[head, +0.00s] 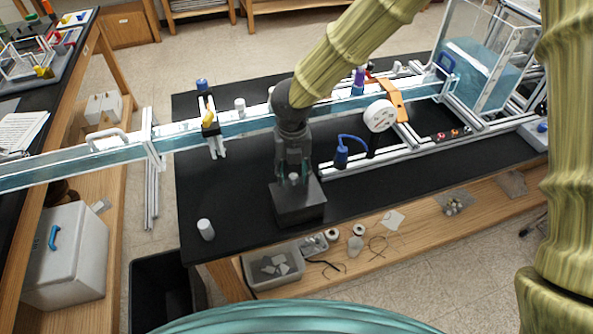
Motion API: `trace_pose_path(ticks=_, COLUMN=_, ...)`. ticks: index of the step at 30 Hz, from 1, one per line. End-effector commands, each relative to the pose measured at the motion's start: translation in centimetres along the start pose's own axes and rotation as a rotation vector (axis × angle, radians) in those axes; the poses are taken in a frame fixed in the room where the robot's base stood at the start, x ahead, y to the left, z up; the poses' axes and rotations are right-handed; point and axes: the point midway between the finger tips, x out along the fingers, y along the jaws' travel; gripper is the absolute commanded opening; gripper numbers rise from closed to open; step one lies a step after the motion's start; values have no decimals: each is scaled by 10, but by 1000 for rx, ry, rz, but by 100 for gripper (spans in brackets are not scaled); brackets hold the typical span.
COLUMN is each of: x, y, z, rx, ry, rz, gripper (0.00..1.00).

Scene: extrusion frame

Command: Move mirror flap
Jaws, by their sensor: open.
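My gripper (293,178) points down over the black bench, just above or at a dark box (299,208). I cannot tell whether it touches the box. Its jaws are open, and a small pale spot shows between or behind the fingertips. No part is clearly recognisable as a mirror flap. An orange bracket (393,98) and a white round disc (380,115) sit on the frame right of my gripper. My arm and gripper hide part of the long clear, blue-tinted channel (245,127) behind them.
A white cylinder (206,229) stands at the bench's front left. A blue device with a cable (341,153) is right of my gripper. A clear tank (485,65) stands at the far right.

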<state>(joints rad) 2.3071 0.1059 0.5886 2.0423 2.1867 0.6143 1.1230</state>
Motion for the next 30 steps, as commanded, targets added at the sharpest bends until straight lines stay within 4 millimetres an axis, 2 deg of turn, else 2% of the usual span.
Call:
trace_pose_path(ticks=13, x=8, y=-1, z=0, rx=2, ry=-1, rz=0, gripper=44)
trace_pose_path(ticks=20, x=8, y=-2, z=0, rx=2, ry=-1, rz=0, gripper=2)
trace_pose_path(ticks=23, x=8, y=-2, z=0, rx=2, ry=-1, rz=0, gripper=0)
trace_pose_path(ticks=24, x=7, y=-14, z=-1, rx=5, ry=-1, rz=1, gripper=0)
trace_pose_path(ticks=30, x=8, y=1, z=3, rx=-5, ry=-10, rz=2, gripper=0)
